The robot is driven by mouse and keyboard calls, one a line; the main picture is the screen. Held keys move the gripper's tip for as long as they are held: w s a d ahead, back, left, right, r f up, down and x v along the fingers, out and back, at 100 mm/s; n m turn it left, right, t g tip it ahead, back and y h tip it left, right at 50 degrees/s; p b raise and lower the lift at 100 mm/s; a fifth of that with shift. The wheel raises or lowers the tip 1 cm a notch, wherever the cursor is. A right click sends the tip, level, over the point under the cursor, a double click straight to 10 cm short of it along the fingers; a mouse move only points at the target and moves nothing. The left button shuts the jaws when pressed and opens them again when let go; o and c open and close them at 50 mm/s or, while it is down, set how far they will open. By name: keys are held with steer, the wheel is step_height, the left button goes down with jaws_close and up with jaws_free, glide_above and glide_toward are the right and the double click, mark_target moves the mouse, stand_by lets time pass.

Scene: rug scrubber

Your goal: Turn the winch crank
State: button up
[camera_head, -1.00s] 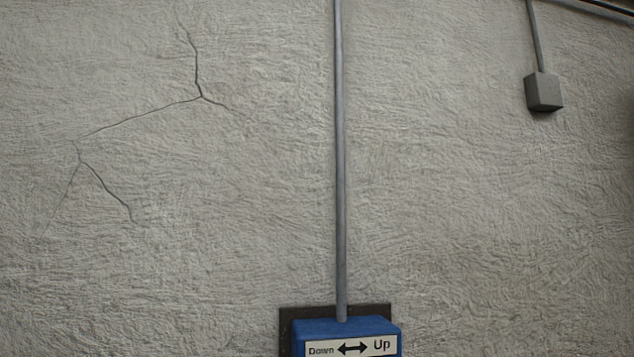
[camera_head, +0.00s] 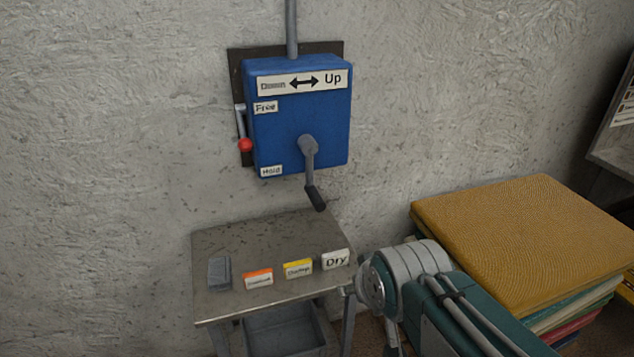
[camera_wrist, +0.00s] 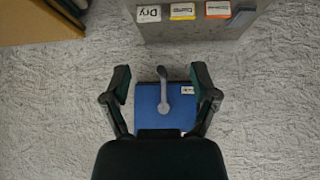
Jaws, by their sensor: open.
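The winch is a blue box (camera_head: 300,120) on a dark wall plate, with a label reading Down and Up. Its grey crank (camera_head: 309,160) hangs from the front face, with a dark handle (camera_head: 316,197) at the lower end. A lever with a red knob (camera_head: 245,145) is on the box's left side, near the Hold label. In the wrist view my gripper (camera_wrist: 160,85) is open and empty. Its fingers appear on either side of the blue box (camera_wrist: 150,117) and crank (camera_wrist: 163,92), which look apart from them. My gripper is not visible in the head view.
A metal table (camera_head: 225,300) below the winch holds a grey block (camera_head: 219,273) and several labelled cards, including Dry (camera_head: 335,260). A stack of folded rugs (camera_head: 530,240) stands at the right. A conduit (camera_head: 291,25) runs up the wall. The wall left of the winch is clear.

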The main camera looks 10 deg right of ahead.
steer(key=w+d+f+n+t, duration=0.1)
steer(key=w+f+t, duration=0.1)
steer(key=w, duration=0.5)
steer(key=w+d+f+t, duration=0.1)
steer(key=w+t, duration=0.1)
steer(key=w, duration=0.5)
steer(key=n+t+y, duration=0.2)
steer(key=t, duration=0.4)
glide_toward(318, 203)
step_height(318, 203, down, 2)
steer(key=w, duration=0.1)
steer(key=shift+t, duration=0.3)
steer(key=w, duration=1)
steer(key=shift+w+a, duration=0.25)
steer(key=shift+w, duration=0.15)
jaws_close()
